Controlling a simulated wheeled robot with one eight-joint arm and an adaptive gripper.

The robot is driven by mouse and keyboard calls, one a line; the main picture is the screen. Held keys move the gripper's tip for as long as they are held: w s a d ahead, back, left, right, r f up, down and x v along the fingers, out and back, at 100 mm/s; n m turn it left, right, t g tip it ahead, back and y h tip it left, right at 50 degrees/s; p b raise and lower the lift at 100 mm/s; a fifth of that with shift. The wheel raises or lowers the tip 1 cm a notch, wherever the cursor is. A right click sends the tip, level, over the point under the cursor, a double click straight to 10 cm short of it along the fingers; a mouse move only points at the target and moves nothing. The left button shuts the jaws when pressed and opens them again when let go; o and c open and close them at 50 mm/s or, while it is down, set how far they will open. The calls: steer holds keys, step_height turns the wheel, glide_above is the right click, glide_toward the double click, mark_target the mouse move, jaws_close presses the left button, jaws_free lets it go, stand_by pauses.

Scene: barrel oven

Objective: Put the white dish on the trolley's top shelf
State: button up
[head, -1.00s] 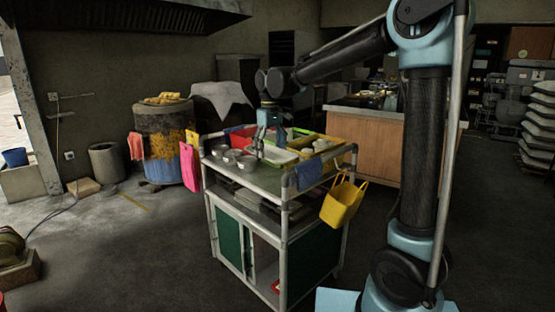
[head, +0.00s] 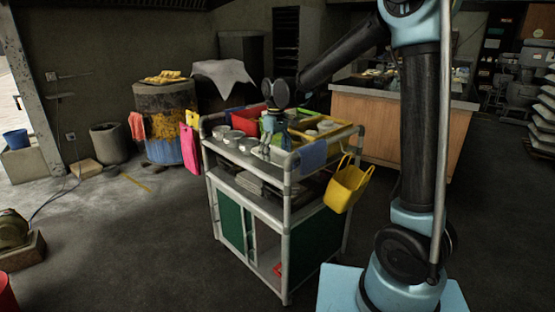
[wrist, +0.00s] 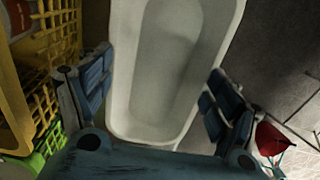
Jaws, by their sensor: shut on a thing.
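The white dish (wrist: 172,35) is a long, deep, round-cornered tray that fills the middle of the wrist view. My gripper (wrist: 160,75) has one finger at each long side of the dish and is shut on it. There the dish is small and hard to make out behind the fingers. I cannot tell whether the dish touches the shelf.
Metal pots (head: 233,138) stand on the shelf's left part. A yellow crate (head: 335,133) lies at its right, also close beside the dish in the wrist view (wrist: 45,90). A blue cloth (head: 313,154) and a yellow bag (head: 347,184) hang at the trolley's right end.

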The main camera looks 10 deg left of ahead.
steer(key=shift+f, duration=1.2)
steer(key=o, duration=1.2)
steer(key=shift+f, duration=0.1)
steer(key=shift+c, duration=0.2)
steer(key=shift+s, duration=0.1)
